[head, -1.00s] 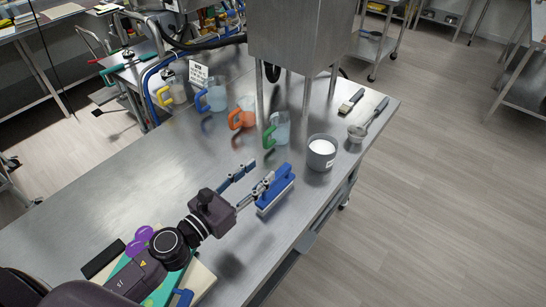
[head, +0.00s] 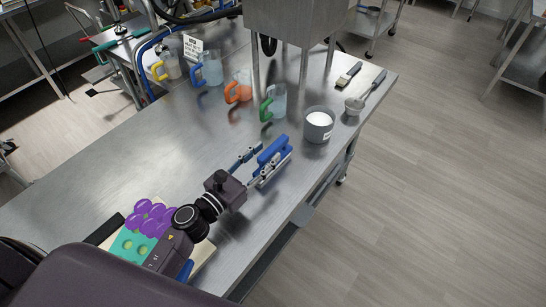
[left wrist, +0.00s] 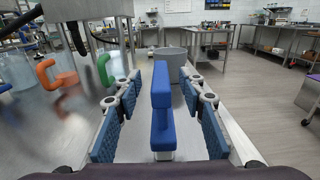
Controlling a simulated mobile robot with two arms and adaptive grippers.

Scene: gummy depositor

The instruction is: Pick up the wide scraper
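The wide scraper, with a blue handle (head: 272,150), is on the steel table near its right edge in the head view. The scraper's lower part is mostly hidden. My right gripper is not in view.
A grey tub (head: 318,125) of white powder stands just beyond the scraper. Green (head: 273,103), orange (head: 239,87), blue (head: 208,70) and yellow-handled jugs line the table behind. A brush (head: 349,74) and a ladle (head: 366,94) lie at the far right corner.

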